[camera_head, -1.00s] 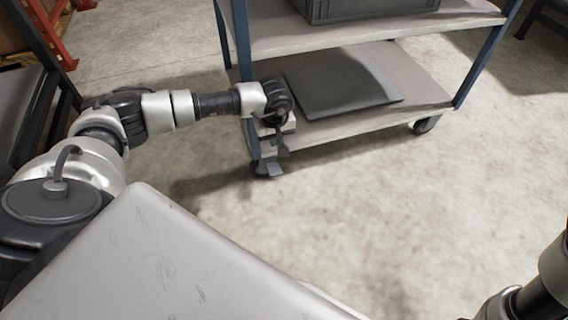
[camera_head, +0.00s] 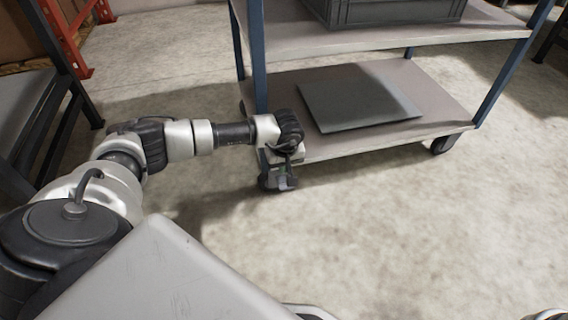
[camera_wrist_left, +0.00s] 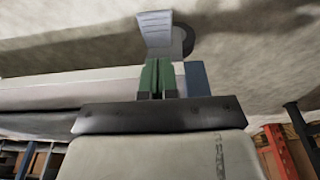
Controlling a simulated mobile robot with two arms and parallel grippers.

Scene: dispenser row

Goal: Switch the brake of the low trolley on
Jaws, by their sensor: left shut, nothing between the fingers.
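The low trolley (camera_head: 330,148) stands ahead, with blue posts and two grey shelves. Its front left caster is mostly hidden behind my left gripper (camera_head: 281,182) in the head view. The left wrist view shows the grey ribbed brake pedal (camera_wrist_left: 156,35) jutting out beside the dark caster wheel (camera_wrist_left: 183,41). My left gripper's green fingers (camera_wrist_left: 158,78) are shut and empty, with their tips at the pedal's near end. I cannot tell whether they touch it, or whether the pedal is up or down. My right gripper is not in view.
A grey crate (camera_head: 385,10) stands on the upper shelf and a dark flat panel (camera_head: 358,97) lies on the lower one. A dark-framed table (camera_head: 35,110) and a red rack frame (camera_head: 68,38) are at the left. The concrete floor in front and right is clear.

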